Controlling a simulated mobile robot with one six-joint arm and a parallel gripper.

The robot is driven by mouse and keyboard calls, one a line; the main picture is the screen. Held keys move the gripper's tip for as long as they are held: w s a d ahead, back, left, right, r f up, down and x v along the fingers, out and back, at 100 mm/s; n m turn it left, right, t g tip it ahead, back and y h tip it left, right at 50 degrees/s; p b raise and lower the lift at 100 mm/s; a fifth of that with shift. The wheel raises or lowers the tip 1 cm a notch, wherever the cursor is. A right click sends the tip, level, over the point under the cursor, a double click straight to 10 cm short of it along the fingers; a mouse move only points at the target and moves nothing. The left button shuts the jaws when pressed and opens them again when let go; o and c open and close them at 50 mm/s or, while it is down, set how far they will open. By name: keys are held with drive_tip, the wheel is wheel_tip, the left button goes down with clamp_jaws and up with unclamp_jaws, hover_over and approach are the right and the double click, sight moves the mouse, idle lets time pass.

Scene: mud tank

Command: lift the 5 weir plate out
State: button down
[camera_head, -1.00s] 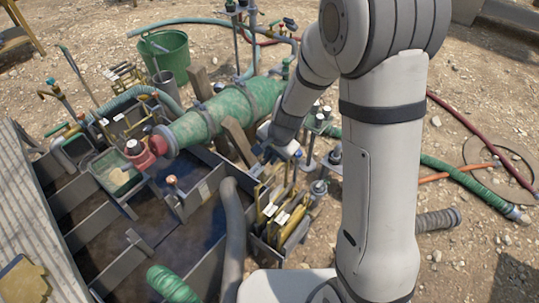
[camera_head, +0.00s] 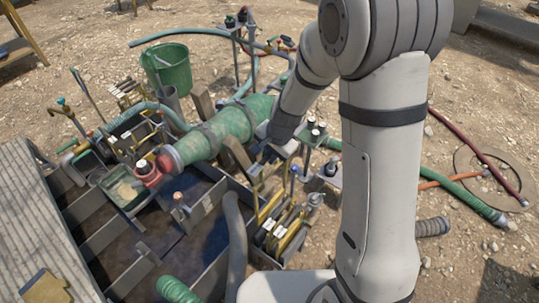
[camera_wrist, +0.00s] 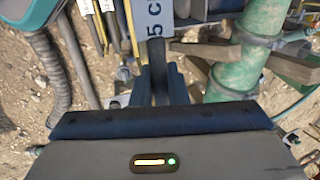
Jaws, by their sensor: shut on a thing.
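My gripper (camera_wrist: 158,85) is shut on a narrow dark upright piece, seen in the middle of the wrist view. Just beyond it is a pale plate marked "5 C" (camera_wrist: 153,20), the 5 weir plate, cut off by the top edge. The held piece seems to belong to it. In the head view my gripper (camera_head: 262,160) is small and partly hidden, beside the green pipe and above the rack of plates. The rack (camera_head: 268,240) holds several yellow-edged plates with white labels. I cannot tell there how far the 5 plate stands out of its slot.
The green pipe (camera_head: 222,128) and wooden props (camera_head: 236,157) lie close to my gripper. A thick grey hose (camera_head: 236,235) runs beside the rack. The divided mud tank (camera_head: 135,262) is at left. A green bucket (camera_head: 168,70) stands behind.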

wheel_tip(320, 180, up, 8)
drive_tip(key=p, duration=0.7)
drive_tip(key=shift+r, duration=0.25)
drive_tip(key=shift+f, duration=0.1)
